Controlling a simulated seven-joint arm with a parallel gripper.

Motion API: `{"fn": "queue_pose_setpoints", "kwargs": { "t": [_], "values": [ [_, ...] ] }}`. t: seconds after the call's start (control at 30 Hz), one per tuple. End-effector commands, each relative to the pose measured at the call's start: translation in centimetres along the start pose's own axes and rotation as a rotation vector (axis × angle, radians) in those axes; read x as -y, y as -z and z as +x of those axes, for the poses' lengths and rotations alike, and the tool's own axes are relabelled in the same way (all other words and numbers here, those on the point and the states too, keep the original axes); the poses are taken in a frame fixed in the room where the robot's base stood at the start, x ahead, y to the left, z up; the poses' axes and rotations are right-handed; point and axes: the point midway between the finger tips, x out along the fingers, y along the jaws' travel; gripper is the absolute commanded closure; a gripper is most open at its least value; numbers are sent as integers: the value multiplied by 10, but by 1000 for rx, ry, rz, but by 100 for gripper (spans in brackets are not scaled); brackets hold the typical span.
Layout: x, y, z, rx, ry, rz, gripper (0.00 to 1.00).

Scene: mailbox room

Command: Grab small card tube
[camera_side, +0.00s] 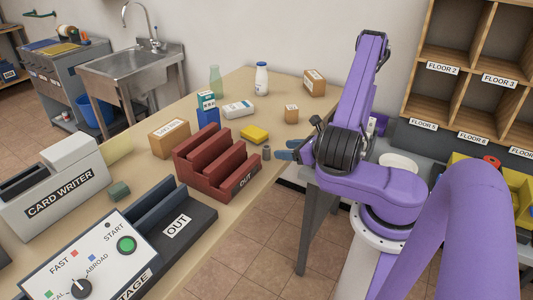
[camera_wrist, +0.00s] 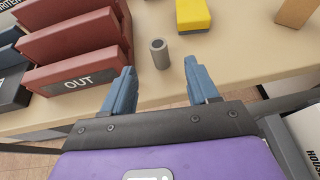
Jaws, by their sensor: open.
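The small card tube (camera_side: 266,153) is a short grey cylinder standing upright near the table edge, beside the red rack's end. In the wrist view the tube (camera_wrist: 160,55) shows its dark open top and stands just beyond my fingertips, roughly in line with the gap between them. My gripper (camera_wrist: 159,70) is open and empty, with its two blue fingers spread apart. In the side view my gripper (camera_side: 283,149) is at the table edge, just right of the tube.
The red rack (camera_side: 205,167) marked OUT stands left of the tube. A yellow block (camera_side: 254,134) lies behind it, and a small brown box (camera_side: 291,114) stands farther back. The card writer (camera_side: 58,195) and a control panel (camera_side: 90,262) occupy the near left. The table front is open.

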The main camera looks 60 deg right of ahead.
Motion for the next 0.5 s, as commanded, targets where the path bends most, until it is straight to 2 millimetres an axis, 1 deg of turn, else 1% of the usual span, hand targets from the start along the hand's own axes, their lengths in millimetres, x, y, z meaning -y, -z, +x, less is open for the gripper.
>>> {"fn": "queue_pose_setpoints", "kwargs": {
  "t": [0.43,0.5],
  "values": [
    [-1,0,30,0,-2,-2,41],
    [-1,0,41,-1,-4,-6,41]
  ]
}}
